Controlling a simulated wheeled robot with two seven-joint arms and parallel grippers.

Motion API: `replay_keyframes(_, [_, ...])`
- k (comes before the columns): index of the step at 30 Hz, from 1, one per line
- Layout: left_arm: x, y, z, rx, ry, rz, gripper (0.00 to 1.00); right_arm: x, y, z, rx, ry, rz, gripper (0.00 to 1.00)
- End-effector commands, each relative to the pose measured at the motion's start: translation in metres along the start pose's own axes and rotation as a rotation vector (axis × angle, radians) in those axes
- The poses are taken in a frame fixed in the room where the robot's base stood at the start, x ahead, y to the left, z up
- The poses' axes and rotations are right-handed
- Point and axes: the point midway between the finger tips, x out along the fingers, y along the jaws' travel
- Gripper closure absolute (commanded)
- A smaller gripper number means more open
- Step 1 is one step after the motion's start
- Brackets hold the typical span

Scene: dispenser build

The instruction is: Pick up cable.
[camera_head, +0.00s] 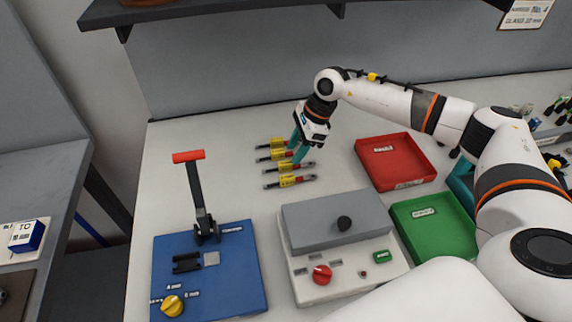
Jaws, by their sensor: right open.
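Several short cables lie in a column on the white table, each with a yellow label, a dark end and a red part. The nearest cable (289,181) and the farthest cable (271,143) lie clear of my fingers. My right gripper (297,150) points down over the right part of the row, its teal fingers apart. The fingers hide part of the middle cables, and I cannot tell whether they touch one. My left gripper is not in view.
A red tray (419,180) and a green tray (436,261) stand to the right. A grey-lidded box (300,223) with a red knob and a blue base (239,265) with a red-handled lever stand in front. A shelf (222,10) overhangs the back.

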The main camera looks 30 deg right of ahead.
Motion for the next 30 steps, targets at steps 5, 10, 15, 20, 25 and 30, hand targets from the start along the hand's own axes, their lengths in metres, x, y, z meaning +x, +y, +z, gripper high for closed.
replay_keyframes(5, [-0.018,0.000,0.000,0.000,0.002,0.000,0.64,0.023,-0.002,-0.005,0.000,-0.002,-0.006,0.58])
replay_keyframes(10, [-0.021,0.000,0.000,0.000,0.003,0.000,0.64,0.045,-0.002,-0.003,0.001,-0.002,-0.003,0.58])
replay_keyframes(15, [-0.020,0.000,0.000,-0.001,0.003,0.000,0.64,0.050,-0.001,-0.002,0.000,-0.002,-0.001,0.58])
replay_keyframes(20, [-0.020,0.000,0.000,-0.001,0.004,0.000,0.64,0.049,-0.001,-0.003,0.000,-0.002,-0.001,0.66])
replay_keyframes(25, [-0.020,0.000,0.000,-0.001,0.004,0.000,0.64,0.049,-0.001,-0.003,0.001,-0.001,-0.001,0.94])
replay_keyframes(30, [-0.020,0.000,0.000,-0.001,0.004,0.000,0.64,0.049,-0.001,-0.003,0.001,-0.001,-0.001,1.00])
